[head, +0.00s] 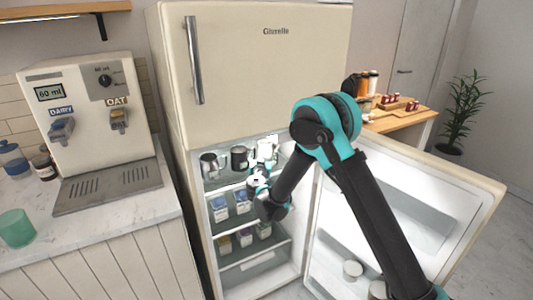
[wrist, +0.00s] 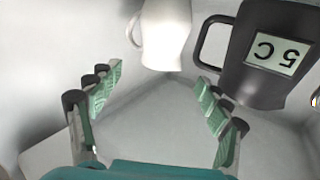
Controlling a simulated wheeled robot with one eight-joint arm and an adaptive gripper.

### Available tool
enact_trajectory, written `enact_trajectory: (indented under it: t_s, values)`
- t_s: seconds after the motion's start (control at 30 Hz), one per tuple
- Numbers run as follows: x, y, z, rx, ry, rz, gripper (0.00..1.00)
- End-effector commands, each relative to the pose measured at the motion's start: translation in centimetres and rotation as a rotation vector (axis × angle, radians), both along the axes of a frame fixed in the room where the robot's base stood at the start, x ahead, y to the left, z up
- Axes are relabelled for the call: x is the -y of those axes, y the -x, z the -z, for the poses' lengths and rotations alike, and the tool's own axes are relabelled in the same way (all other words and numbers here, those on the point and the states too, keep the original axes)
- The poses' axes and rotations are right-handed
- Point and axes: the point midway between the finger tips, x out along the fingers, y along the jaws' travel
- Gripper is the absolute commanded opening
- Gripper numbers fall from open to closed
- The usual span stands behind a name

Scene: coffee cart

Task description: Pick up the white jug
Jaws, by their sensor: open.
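In the head view the white jug (head: 270,148) is on the fridge's upper shelf, partly hidden by my arm. My gripper (wrist: 160,82) is open and empty, with its green-padded fingers spread. In the head view my gripper (head: 258,176) reaches into the open fridge.
A dark jug (wrist: 243,71) with an upside-down "5 C" label stands close right of the white jug. In the head view the dark jug (head: 239,157) and a steel jug (head: 210,165) are left of it. Cartons (head: 219,208) fill lower shelves. The open fridge door (head: 440,190) is right.

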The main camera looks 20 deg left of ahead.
Motion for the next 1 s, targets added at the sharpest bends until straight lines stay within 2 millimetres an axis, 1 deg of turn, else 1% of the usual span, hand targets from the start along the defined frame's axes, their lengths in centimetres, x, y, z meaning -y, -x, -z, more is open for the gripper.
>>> enact_trajectory:
  t_s: [0.03, 0.1, 0.27, 0.33, 0.63, 0.7, 0.87, 0.97, 1.0]
  values:
    - [-0.2, -0.5, 0.0, 0.0, 0.0, 0.0, 0.78]
    - [-0.3, -1.0, 0.0, 0.0, 0.0, 0.0, 0.78]
    - [-0.5, -1.6, 0.0, 0.0, 0.0, 0.0, 0.78]
    - [-0.6, -2.1, -0.1, 0.0, 0.0, 0.001, 0.78]
    - [-1.8, -5.9, -0.2, 0.0, 0.0, 0.001, 0.78]
    - [-1.9, -6.2, -0.2, 0.0, 0.0, 0.0, 0.78]
    - [-2.0, -6.2, -0.2, 0.0, 0.0, 0.0, 0.78]
    - [-2.0, -6.2, -0.2, 0.0, 0.0, 0.0, 0.68]
    - [-2.0, -6.1, -0.2, 0.0, 0.0, 0.0, 0.63]
